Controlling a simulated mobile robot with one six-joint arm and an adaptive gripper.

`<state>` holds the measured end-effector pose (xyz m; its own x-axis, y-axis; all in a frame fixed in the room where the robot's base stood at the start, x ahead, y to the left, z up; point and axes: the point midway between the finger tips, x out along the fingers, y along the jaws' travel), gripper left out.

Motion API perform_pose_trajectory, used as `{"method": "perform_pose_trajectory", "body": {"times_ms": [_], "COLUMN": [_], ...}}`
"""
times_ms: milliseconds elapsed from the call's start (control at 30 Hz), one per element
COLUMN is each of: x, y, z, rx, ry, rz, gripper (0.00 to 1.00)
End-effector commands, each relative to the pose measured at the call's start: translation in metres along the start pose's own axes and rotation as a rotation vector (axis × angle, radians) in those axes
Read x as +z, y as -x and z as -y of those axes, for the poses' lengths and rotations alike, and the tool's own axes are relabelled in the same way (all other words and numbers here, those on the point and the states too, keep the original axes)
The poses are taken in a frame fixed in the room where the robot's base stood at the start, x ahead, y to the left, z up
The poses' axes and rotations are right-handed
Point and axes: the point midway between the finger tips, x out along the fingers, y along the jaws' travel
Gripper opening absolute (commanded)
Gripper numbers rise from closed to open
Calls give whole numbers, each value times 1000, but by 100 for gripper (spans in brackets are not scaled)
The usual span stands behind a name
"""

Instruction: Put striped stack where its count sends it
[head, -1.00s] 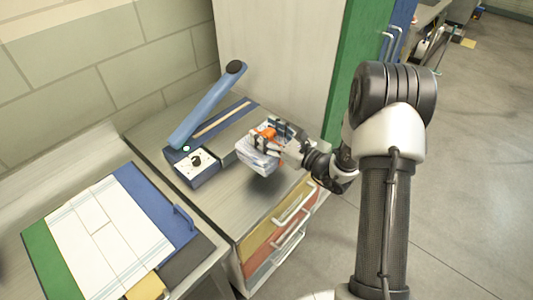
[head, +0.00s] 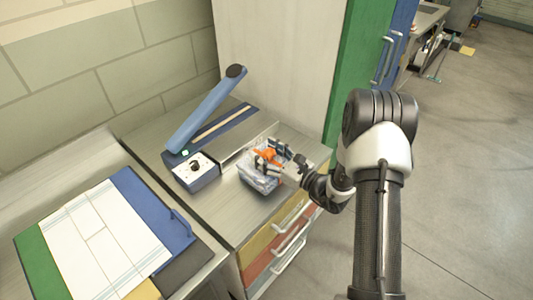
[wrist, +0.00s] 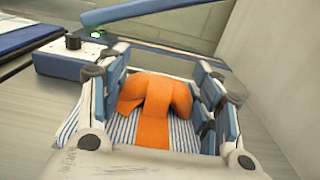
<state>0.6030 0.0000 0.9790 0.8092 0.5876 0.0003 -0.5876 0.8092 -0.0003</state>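The striped stack (wrist: 185,135) has blue and white stripes and an orange band tied in a bow (wrist: 152,95) on top. In the head view the stack (head: 258,182) is low over the metal counter, right of the blue device. In the head view my gripper (head: 274,160) reaches in from the right. The stack's underside is hidden, so I cannot tell whether it touches the counter.
A blue device with a raised arm (head: 205,110) and a dialled box (head: 195,172) stands beside the stack. At left lies a panelled white board (head: 95,230) with green and blue sides. A tall pale panel rises behind.

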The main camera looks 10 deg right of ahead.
Motion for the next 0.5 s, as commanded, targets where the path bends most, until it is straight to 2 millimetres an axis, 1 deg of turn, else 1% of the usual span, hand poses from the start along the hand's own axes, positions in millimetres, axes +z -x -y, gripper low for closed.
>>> {"method": "perform_pose_trajectory", "body": {"times_ms": [33,233,500], "x": [0,0,0], "y": [0,0,0], "z": [0,0,0], "rx": [0,0,0], "ry": [0,0,0], "rz": [0,0,0], "gripper": [63,77,77]}}
